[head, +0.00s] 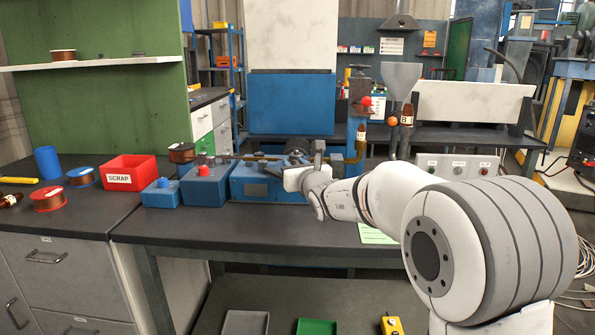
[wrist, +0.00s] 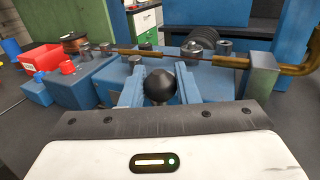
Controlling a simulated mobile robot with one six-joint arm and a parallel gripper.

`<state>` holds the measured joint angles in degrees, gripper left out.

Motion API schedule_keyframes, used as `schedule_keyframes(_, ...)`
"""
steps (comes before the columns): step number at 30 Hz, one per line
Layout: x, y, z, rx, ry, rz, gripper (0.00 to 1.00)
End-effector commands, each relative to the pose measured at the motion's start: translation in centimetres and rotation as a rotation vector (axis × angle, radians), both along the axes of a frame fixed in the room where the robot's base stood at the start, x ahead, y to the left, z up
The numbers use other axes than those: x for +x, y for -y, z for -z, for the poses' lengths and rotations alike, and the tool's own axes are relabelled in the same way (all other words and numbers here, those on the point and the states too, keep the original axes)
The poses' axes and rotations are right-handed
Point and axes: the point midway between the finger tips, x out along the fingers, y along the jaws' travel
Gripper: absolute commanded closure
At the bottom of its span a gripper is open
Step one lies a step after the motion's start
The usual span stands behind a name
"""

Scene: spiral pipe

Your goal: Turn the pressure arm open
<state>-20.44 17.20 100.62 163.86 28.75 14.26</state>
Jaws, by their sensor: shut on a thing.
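The blue machine (head: 258,184) stands on the dark bench, and its blue body also fills the middle of the wrist view (wrist: 210,87). The black ball knob (wrist: 160,86), which I take for the end of the pressure arm, shows between my two fingers in the wrist view. My gripper (wrist: 159,92) is shut on this knob. In the head view my gripper (head: 297,178) is at the right front of the machine and hides the knob. The rest of the pressure arm is hidden, so its angle cannot be told.
A thin brass-coloured rod (wrist: 150,54) runs across the machine to a bent pipe (wrist: 295,68) at the right. A red scrap bin (head: 131,174) and a small blue box (head: 161,192) stand to the left. The front bench strip (head: 240,228) is clear.

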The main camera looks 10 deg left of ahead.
Motion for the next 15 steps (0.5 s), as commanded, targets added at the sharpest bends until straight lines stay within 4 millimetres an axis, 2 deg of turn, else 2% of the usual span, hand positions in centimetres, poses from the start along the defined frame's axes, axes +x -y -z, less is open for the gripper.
schedule_keyframes(8, 0.05, 0.02, 0.25, -0.003, -0.004, 0.001, 1.00)
schedule_keyframes(9, 0.05, 0.03, 0.25, -0.003, -0.004, 0.001, 0.71)
schedule_keyframes(15, 0.08, 0.09, 0.14, -0.002, -0.001, 0.001, 0.55)
